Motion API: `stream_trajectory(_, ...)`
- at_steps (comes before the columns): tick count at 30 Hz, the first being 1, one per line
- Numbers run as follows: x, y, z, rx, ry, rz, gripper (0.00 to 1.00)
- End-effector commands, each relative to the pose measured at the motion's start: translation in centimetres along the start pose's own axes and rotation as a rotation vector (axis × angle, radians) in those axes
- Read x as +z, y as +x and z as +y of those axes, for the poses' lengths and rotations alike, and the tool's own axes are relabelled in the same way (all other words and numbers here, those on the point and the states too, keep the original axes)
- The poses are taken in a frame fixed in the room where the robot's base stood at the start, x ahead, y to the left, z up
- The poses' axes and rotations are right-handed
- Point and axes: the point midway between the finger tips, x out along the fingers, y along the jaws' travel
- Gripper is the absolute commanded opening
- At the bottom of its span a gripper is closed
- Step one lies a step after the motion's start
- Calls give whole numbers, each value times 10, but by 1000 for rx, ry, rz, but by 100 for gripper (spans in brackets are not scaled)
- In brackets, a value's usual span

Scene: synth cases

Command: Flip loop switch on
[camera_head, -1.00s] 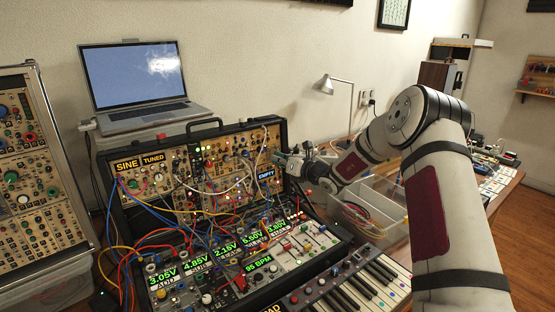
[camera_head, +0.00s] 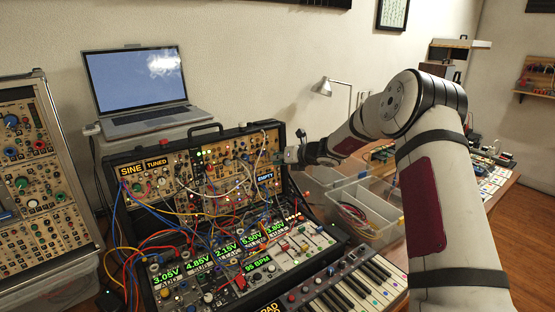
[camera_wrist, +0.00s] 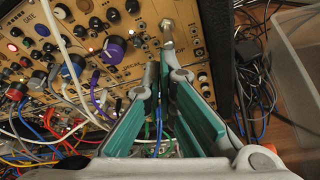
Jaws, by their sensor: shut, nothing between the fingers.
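The synth case (camera_head: 205,135) stands open on the table, with tan panels of knobs, jacks and small lights. My gripper (camera_head: 283,157) is at the upper right edge of its upright panel, just above the blue EMPTY label. In the wrist view my gripper (camera_wrist: 163,62) has its two green-padded fingers closed together, with nothing between them, pointing at the panel (camera_wrist: 125,25). A silver metal lever or knob (camera_wrist: 167,30) stands on the panel just beyond the fingertips. I cannot tell whether they touch it.
Many patch cables (camera_head: 175,215) hang across the case front; several run left of my fingers in the wrist view. A clear bin (camera_head: 365,215) stands right of the case, a keyboard (camera_head: 350,285) in front. A laptop (camera_head: 140,90) sits behind.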

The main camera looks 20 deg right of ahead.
Motion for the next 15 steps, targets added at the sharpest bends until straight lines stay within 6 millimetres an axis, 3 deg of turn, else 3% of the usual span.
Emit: stream_trajectory(15, 6, -4, 3, -6, 2, 16, 0)
